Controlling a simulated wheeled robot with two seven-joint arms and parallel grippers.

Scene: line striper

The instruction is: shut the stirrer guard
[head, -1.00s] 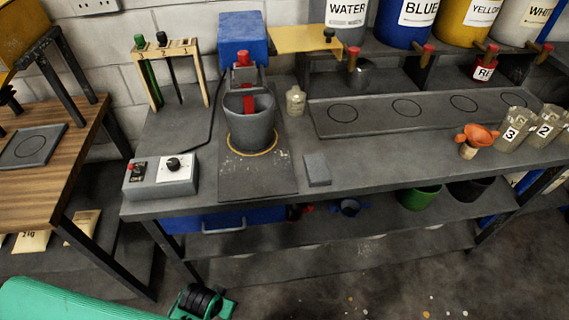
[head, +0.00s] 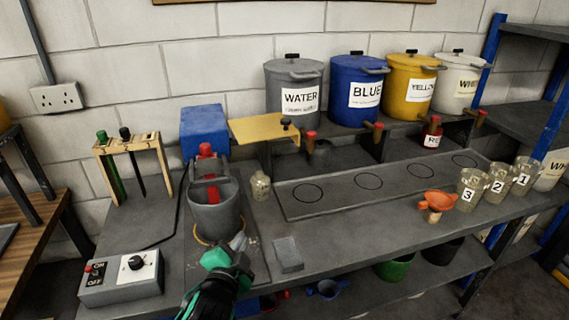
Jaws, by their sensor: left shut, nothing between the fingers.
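The stirrer has a blue motor head (head: 204,130) and a red stirring part (head: 207,152) reaching down into a grey pot (head: 214,218). A flat yellow panel (head: 262,129) with a black knob (head: 286,124) sticks out to the right of the motor head. It looks like the stirrer guard, swung out to the side; its hinge cannot be made out. My left gripper (head: 238,241) is shut and empty, just in front of the pot at its lower right, well below the yellow panel. It hides part of the stirrer's base. My right gripper is not in view.
A switch box (head: 122,278) and a wooden tool rack (head: 132,165) stand to the left. A small glass bottle (head: 260,186) and a grey block (head: 288,254) are to the right. Labelled paint drums (head: 360,110) line the back. Numbered cups (head: 471,189) stand at the right.

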